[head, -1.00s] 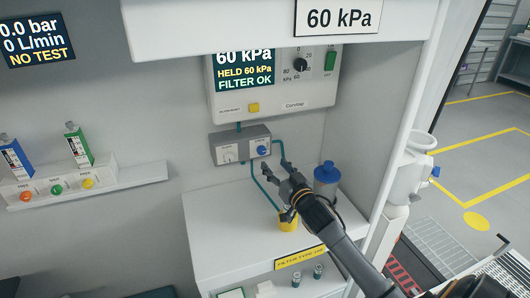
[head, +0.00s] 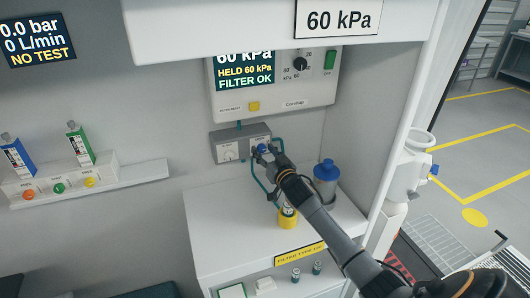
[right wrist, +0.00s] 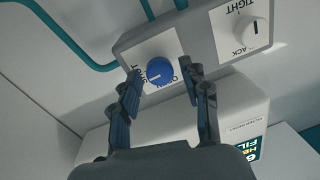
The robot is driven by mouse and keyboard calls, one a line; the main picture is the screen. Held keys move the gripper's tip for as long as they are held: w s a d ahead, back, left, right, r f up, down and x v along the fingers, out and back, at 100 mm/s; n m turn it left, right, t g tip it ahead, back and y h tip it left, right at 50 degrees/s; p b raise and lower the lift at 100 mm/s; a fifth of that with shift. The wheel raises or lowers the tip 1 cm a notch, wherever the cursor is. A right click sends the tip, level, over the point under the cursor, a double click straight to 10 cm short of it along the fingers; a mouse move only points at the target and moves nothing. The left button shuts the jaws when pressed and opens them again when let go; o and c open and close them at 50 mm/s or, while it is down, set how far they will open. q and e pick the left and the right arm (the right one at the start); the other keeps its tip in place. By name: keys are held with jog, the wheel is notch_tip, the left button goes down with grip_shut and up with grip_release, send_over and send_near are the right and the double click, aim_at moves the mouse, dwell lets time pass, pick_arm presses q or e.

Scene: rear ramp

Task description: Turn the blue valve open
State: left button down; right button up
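The blue valve (right wrist: 159,70) is a round knob with a white mark on a white plate of the grey valve box (head: 229,136). In the right wrist view it sits between the tips of my right gripper (right wrist: 161,88), which is open with one finger on each side. I cannot tell whether the fingers touch it. In the head view my right gripper (head: 266,154) is at the box and partly covers the blue knob. A white knob (right wrist: 256,31) sits beside it on the same box. My left gripper is not in view.
A control unit (head: 292,92) reading "HELD 60 kPa, FILTER OK" hangs above the valve box. Teal tubing (right wrist: 65,45) runs from the box. A blue-capped container (head: 326,172) and a yellow-based item (head: 287,218) stand on the white counter (head: 215,215) below.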

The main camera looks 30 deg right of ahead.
grip_shut()
jog(key=shift+n, duration=0.3)
jog(key=n+p, duration=0.1)
jog(key=n, duration=0.1)
jog(key=shift+r+n, duration=0.15)
jog(key=shift+n, duration=0.25)
jog(key=n, duration=0.4)
jog(key=shift+a+g+p, duration=0.1)
jog(key=shift+g+p, duration=0.2)
jog(key=n, duration=0.4)
jog(key=shift+n+h, duration=0.3)
jog(key=shift+a+n+g+h+p, duration=0.1)
jog(key=shift+n+g+h+p, duration=0.25)
jog(key=shift+n, duration=1.75)
